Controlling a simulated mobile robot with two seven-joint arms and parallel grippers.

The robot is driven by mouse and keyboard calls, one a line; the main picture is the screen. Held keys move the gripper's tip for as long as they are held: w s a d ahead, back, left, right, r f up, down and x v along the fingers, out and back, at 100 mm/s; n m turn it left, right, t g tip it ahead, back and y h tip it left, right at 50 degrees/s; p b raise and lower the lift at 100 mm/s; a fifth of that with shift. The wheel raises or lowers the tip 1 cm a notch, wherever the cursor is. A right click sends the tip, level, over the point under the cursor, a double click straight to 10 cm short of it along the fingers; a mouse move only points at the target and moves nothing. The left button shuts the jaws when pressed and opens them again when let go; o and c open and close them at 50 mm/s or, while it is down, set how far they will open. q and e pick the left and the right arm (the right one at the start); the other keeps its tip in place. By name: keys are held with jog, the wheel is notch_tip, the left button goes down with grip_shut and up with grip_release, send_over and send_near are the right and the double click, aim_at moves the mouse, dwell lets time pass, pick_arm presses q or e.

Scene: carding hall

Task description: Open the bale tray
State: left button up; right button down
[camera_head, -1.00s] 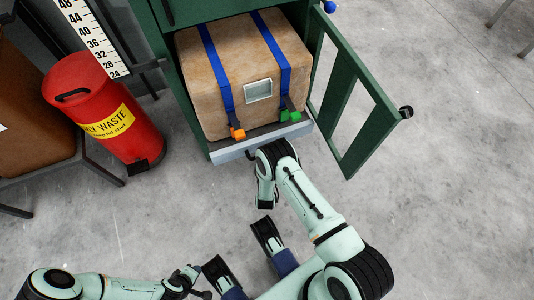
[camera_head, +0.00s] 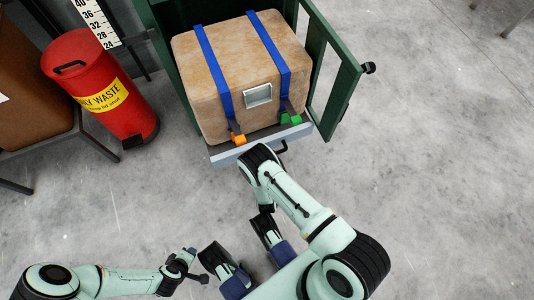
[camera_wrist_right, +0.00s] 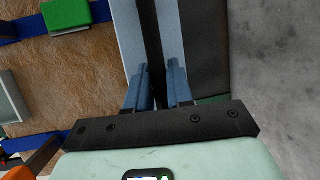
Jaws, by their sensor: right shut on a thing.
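The bale tray (camera_head: 225,156) is a grey slab with a pale front edge, sticking out of a green cabinet (camera_head: 160,18). A brown bale (camera_head: 208,98) with two blue straps sits on it. A dark handle (camera_head: 281,148) shows at the tray front, partly hidden by my right arm. My right gripper is at the tray front, its fingers hidden in the head view. In the right wrist view the right gripper (camera_wrist_right: 158,75) is shut on the dark handle bar (camera_wrist_right: 151,35). My left gripper (camera_head: 192,264) is low and apart from the tray, its fingers seemingly spread.
A green framed door (camera_head: 345,92) stands open right of the bale. A red waste bin (camera_head: 88,75) stands to the left, beside a dark-framed stand (camera_head: 97,152) with a brown load. A measuring scale (camera_head: 98,22) is behind. Grey floor is clear at right.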

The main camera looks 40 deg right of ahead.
jog(key=shift+s+d, duration=0.1)
jog(key=shift+s, duration=0.05)
jog(key=c, duration=1.1)
grip_release()
pick_arm(q)
jog(key=shift+s, duration=0.1)
